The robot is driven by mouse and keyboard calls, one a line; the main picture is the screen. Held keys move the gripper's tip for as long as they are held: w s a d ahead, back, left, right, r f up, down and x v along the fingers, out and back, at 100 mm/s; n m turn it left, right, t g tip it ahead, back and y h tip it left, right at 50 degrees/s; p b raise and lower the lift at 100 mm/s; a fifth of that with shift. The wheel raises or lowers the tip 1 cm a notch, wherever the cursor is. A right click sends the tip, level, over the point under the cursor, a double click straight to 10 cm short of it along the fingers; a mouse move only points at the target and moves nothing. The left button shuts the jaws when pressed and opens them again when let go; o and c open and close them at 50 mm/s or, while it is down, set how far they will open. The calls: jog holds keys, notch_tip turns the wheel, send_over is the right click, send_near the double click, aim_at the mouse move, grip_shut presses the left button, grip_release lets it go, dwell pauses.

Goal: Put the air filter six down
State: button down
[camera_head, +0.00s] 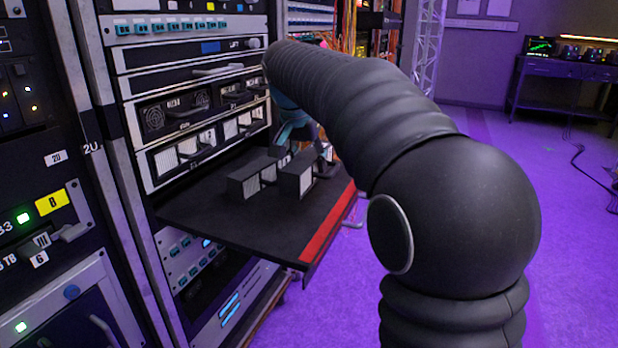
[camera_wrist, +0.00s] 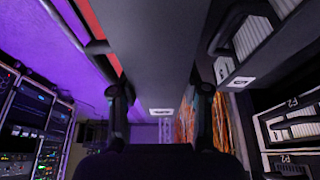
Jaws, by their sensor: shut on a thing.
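The black shelf (camera_head: 230,222) is pulled out of the rack, with a red strip along its front edge. Dark block-shaped air filters with pale pleated faces, one of them at the left (camera_head: 245,180) and one at the right (camera_head: 297,175), stand on it. My gripper (camera_head: 322,150) is low over the right, far part of the shelf, partly hidden by my arm. In the wrist view my gripper (camera_wrist: 162,105) has a finger on each side of a dark grey filter (camera_wrist: 165,60) with a small white label. I cannot tell whether its underside touches the shelf.
The rack's filter bay (camera_head: 195,150) with pale pleated panels is just behind the shelf. Another pleated unit (camera_wrist: 250,38) is close at the right in the wrist view. Orange cables (camera_head: 345,60) hang behind my arm. A desk (camera_head: 565,85) stands far right.

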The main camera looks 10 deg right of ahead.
jog(key=shift+f+b, duration=0.45)
jog(key=shift+f, duration=1.55)
jog(key=shift+f, duration=0.2)
jog(key=c, duration=0.6)
grip_release()
jog(key=shift+o, duration=0.2)
